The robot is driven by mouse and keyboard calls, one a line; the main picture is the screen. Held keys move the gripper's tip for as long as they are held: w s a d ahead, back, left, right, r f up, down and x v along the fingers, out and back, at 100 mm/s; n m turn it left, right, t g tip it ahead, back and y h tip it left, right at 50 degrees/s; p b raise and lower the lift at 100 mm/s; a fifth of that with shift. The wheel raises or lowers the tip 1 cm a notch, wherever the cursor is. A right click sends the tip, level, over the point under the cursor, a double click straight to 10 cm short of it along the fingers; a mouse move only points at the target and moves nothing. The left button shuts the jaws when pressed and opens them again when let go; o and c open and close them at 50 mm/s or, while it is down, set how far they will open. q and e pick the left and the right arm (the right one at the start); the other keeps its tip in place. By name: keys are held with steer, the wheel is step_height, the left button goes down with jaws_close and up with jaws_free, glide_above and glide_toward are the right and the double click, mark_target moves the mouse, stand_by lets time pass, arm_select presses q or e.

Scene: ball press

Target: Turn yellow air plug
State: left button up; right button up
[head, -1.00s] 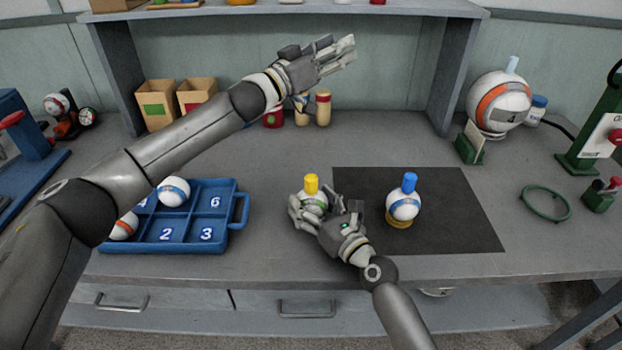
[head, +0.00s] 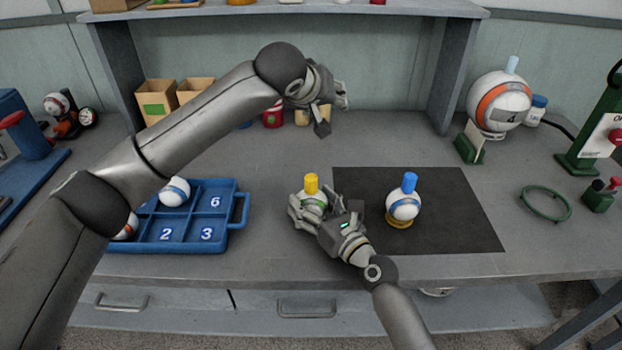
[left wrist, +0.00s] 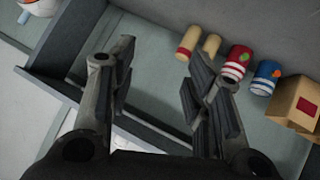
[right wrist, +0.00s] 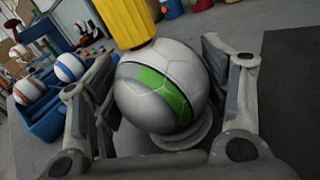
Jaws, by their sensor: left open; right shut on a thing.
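The yellow air plug (head: 311,183) stands upright on top of a white ball with a green band (head: 314,202). In the right wrist view the ribbed yellow plug (right wrist: 126,20) sits on the ball (right wrist: 160,88), which rests on a pale round base. My right gripper (head: 310,208) is shut on this ball, one finger on each side, below the plug. My left gripper (head: 335,110) is open and empty, raised above the back of the table. In the left wrist view its spread fingers (left wrist: 155,85) have nothing between them.
A white ball with a blue plug (head: 404,205) stands on the dark mat (head: 460,220). A blue numbered tray (head: 190,235) with balls lies at left. Boxes (head: 156,104) and cans stand at the back under a shelf. A large orange-striped ball (head: 498,102) is at right.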

mark_target(311, 178)
arm_select(q)
steer(key=s+a+f+m+g+y, duration=0.1)
steer(key=s+a+f+g+y, duration=0.15)
steer(key=s, duration=0.35)
steer(key=s+a+f+m+g+y, duration=0.1)
steer(key=s+g, duration=0.2)
steer(key=s, duration=0.4)
steer(key=shift+t, duration=0.25)
steer(key=x, duration=1.1)
steer(key=shift+w+a+f, duration=0.1)
steer(key=shift+a+f, duration=0.15)
steer(key=shift+c, duration=0.3)
jaws_close()
